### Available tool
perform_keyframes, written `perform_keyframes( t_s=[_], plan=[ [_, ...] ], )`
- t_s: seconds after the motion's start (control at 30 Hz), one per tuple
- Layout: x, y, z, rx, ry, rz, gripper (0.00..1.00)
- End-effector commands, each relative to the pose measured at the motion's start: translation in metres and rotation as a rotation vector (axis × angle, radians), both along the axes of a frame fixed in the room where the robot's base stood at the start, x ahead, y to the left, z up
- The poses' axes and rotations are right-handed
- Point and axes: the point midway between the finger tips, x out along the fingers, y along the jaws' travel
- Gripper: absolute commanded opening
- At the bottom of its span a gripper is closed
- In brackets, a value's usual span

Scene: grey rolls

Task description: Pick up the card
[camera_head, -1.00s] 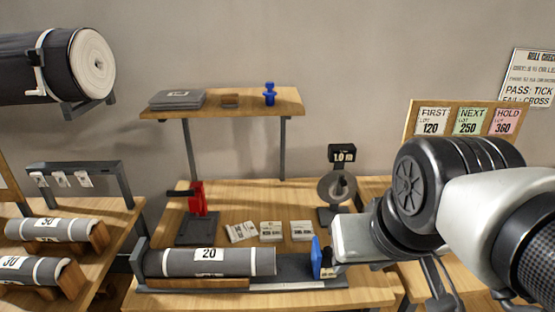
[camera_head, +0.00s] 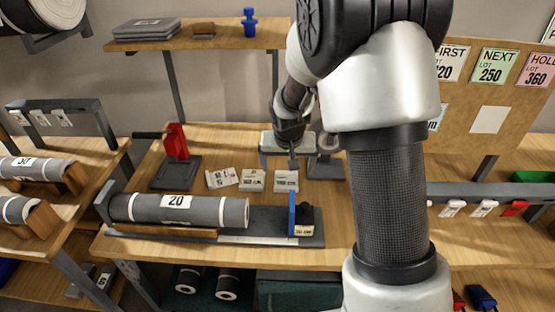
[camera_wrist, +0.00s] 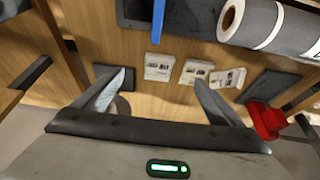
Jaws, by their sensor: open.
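Three small printed cards lie in a row on the wooden workbench: the left one (camera_head: 221,178), the middle one (camera_head: 252,180) and the right one (camera_head: 286,181). In the wrist view they also show between and beyond my fingers, with one card (camera_wrist: 158,67) nearest the middle of the gap, another (camera_wrist: 195,72) by the right fingertip and a third (camera_wrist: 228,78) further right. I cannot tell which one is the task's card. My gripper (camera_wrist: 160,78) is open and empty, above the bench on its wall side; the cards lie apart from it.
A shelf (camera_head: 225,38) hangs behind; a lot board (camera_head: 470,110) stands right.

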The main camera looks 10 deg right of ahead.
Motion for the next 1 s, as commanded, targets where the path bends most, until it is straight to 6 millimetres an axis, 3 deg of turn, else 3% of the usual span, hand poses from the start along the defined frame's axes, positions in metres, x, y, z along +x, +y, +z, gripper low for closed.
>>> perform_keyframes(
  t_s=[0.17, 0.6, 1.0],
  plan=[
    [0.008, 0.000, -0.021, -0.001, 0.004, -0.003, 0.91],
    [0.041, -0.007, -0.104, -0.001, 0.005, -0.003, 0.91],
    [0.057, -0.011, -0.138, -0.002, 0.005, -0.001, 0.91]
  ],
)
